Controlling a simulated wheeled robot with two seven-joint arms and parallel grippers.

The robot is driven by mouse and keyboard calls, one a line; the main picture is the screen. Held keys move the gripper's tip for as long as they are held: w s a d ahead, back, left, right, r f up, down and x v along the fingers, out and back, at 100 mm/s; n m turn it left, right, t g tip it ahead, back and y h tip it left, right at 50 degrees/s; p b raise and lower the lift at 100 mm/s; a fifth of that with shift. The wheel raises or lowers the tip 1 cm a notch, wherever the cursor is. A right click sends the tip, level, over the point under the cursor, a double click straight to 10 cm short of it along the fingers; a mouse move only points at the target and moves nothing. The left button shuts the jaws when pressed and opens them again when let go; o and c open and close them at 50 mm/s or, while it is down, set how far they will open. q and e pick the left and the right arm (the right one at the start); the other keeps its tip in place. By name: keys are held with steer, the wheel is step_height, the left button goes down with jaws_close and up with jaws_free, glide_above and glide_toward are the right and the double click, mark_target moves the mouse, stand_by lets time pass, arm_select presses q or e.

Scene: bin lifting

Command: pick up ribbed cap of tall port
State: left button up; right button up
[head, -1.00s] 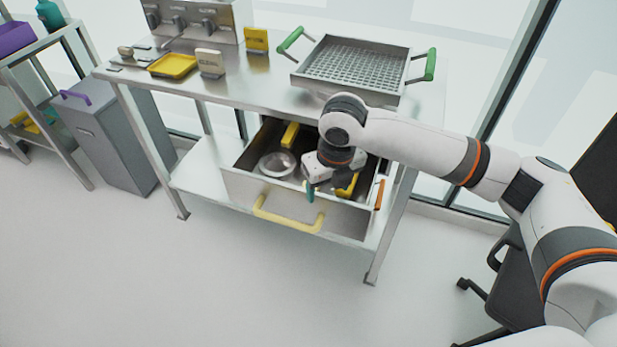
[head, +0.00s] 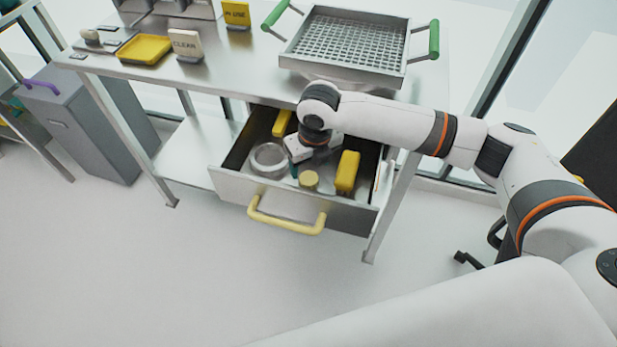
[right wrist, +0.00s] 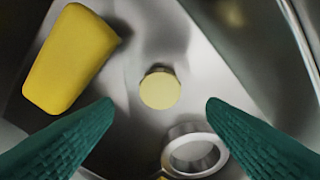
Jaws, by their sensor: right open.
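A small round pale-yellow cap (head: 309,180) lies in the open drawer (head: 237,189). In the right wrist view the cap (right wrist: 160,90) is near the middle, its flat top facing the camera; ribs on its side are too small to make out. My right gripper (head: 293,168) reaches down into the drawer, just left of and behind the cap in the head view, and its wrist hides part of the drawer. In the right wrist view its two green ribbed fingers (right wrist: 160,105) are wide apart and empty, with the cap between and beyond the tips. My left gripper is not in view.
A yellow block (head: 347,172) stands right of the cap, and another yellow piece (head: 282,122) lies at the drawer's back. A metal ring (right wrist: 195,152) is close to the right finger. A green-handled basket (head: 346,47) stands above.

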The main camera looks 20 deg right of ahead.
mark_target(309, 178)
step_height(309, 178, down, 5)
steer(key=shift+w, duration=0.15)
steer(key=shift+w+f, duration=0.15)
steer(key=shift+f, duration=0.15)
steer(key=c, duration=0.4)
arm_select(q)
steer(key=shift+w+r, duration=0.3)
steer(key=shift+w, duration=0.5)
arm_select(e)
steer(key=c, duration=0.6)
